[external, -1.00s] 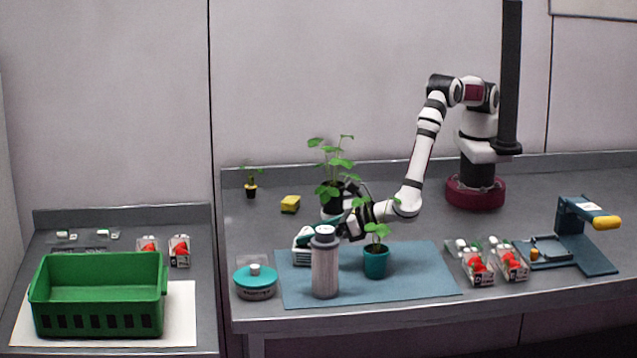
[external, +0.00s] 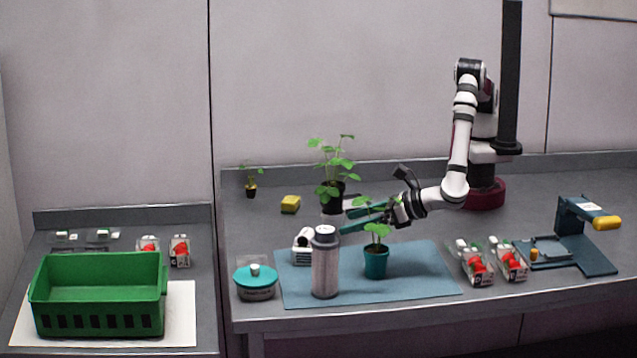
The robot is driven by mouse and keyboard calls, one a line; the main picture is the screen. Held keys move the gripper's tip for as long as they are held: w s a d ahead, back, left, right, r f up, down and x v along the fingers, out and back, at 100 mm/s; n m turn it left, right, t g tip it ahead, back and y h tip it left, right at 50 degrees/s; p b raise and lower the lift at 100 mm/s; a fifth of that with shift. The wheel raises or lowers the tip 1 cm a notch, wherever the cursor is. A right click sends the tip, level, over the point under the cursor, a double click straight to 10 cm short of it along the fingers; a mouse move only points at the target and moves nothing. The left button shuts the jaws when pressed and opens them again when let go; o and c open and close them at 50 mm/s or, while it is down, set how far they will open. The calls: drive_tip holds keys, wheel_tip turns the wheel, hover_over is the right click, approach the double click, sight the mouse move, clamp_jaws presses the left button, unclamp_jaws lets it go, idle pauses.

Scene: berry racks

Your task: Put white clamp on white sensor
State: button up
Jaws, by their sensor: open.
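A small white device (external: 302,256) stands at the back left of the blue mat, behind the grey cylinder. It is a white block with dark marks on its front and a white rounded part (external: 305,233) at its top. They look like the sensor and the clamp, but at this size I cannot tell where one ends or whether the clamp is seated. The cylinder hides part of the right side. My gripper (external: 345,217) is open, with teal fingers spread and pointing left. It is to the right of the device, apart from it, and looks empty.
The grey cylinder (external: 325,270) and a teal-potted seedling (external: 376,262) stand on the blue mat (external: 420,275). A teal-lidded tub (external: 256,282) is at left. A black-potted plant (external: 332,200) stands behind my gripper. Berry boxes (external: 477,266) and a blue stand (external: 570,245) are at right.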

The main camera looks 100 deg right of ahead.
drive_tip(key=s+d+r+m+g+h, duration=0.15)
drive_tip(key=d+r+m+g, duration=0.35)
drive_tip(key=d+m, duration=0.5)
drive_tip(key=s+d+r+m+g+h, duration=0.1)
drive_tip(key=s+d+r+m+g, duration=0.4)
drive_tip(key=d, duration=0.9)
drive_tip(key=s+d+r+m+g+y, duration=0.35)
drive_tip(key=s+d+m, duration=0.45)
drive_tip(key=s+m, duration=0.45)
drive_tip(key=s+a+m+y, duration=0.2)
drive_tip(key=s+m+y, duration=0.4)
drive_tip(key=m, duration=0.3)
drive_tip(key=shift+s+a+t, duration=0.3)
drive_tip(key=shift+s+t, duration=0.15)
drive_tip(key=shift+s, duration=0.35)
